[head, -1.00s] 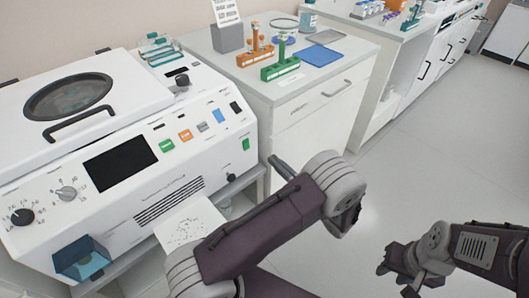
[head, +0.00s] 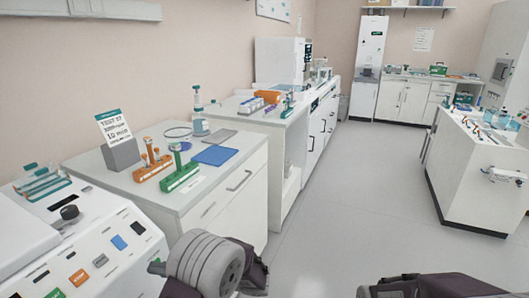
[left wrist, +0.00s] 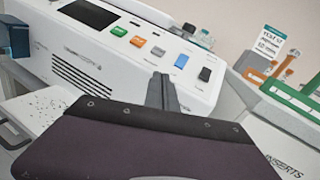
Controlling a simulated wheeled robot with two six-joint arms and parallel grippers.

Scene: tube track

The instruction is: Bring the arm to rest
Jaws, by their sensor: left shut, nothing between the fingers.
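My left gripper (head: 157,268) shows at the bottom of the head view, beside the front of the white machine (head: 95,245). In the left wrist view the gripper (left wrist: 162,92) has its dark fingers together and empty, in front of the machine's button panel. My left arm's grey joint and dark link fill the bottom middle of the head view. Part of my right arm (head: 430,287) shows at the bottom edge; its fingers are cut off or too unclear to judge.
A white counter (head: 222,178) bears a green rack (head: 181,178), an orange rack (head: 152,167), a blue mat (head: 215,155) and a sign (head: 115,127). A white island bench (head: 470,165) stands at the right. The floor (head: 345,195) between is clear.

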